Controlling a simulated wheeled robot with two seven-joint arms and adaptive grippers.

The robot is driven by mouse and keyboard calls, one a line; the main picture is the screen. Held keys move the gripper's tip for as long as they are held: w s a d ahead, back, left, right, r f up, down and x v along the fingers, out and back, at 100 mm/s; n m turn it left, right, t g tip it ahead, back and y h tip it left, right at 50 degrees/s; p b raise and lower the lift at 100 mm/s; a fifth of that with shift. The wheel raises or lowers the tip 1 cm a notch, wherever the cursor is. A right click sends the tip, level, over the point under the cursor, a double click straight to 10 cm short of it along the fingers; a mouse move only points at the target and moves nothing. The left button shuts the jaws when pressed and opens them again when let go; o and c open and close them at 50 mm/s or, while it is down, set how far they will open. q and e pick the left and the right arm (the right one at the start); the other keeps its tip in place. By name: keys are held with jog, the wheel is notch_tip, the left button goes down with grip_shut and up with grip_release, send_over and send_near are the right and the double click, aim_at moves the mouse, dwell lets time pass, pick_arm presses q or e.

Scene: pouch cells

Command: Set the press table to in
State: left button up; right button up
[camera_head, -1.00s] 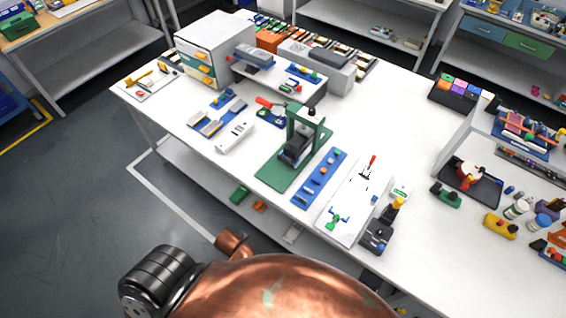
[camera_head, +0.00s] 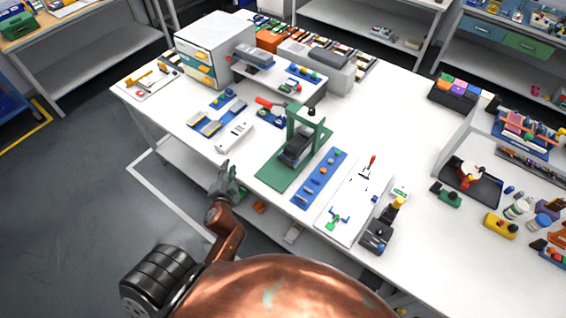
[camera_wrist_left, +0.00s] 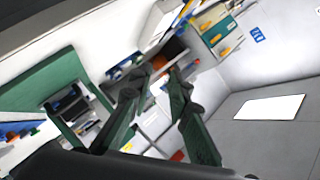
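The press is a green frame (camera_head: 305,117) standing on a green base plate (camera_head: 270,173) near the front edge of the workbench. Its dark press table (camera_head: 294,152) sits low at the frame's opening; I cannot tell how far in it is. The press also shows at the left of the left wrist view (camera_wrist_left: 72,108). My left gripper (camera_head: 227,170) is in front of the bench edge, to the left of the press and apart from it. In the left wrist view its two fingers (camera_wrist_left: 158,78) are spread with nothing between them. My right gripper is not in view.
A blue strip with small parts (camera_head: 320,178) and a white board (camera_head: 352,202) lie to the right of the press. A white device (camera_head: 235,136) and blue fixtures lie to its left. A grey drawer cabinet (camera_head: 213,50) stands behind. Bare bench top shows at right.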

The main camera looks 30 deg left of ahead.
pick_arm(q)
jog(key=w+d+m+t+h, duration=0.1)
jog(key=w+d+m+h, duration=0.1)
jog(key=w+m, duration=0.1)
jog(key=w+d+f+m+t+h, duration=0.1)
jog(key=w+d+m+t+h, duration=0.1)
jog(key=w+d+m, duration=0.1)
jog(key=w+d+f+m+t+h, duration=0.1)
jog(key=w+d+m+h, duration=0.1)
jog(key=m, duration=0.3)
jog(key=shift+w+d, duration=0.75)
jog(key=shift+w, duration=0.05)
jog(key=d+f+m+h, duration=0.1)
jog(key=d+f+m, duration=0.1)
jog(key=w+d+f+m+h, duration=0.1)
jog(key=d+f+h, duration=0.1)
jog(key=shift+m, duration=0.4)
jog(key=shift+w+d+f+g, duration=0.15)
jog(key=shift+w+f+g, duration=0.05)
jog(key=shift+w+g, duration=0.1)
jog(key=x, duration=0.7)
jog(key=shift+b, duration=0.4)
grip_shut()
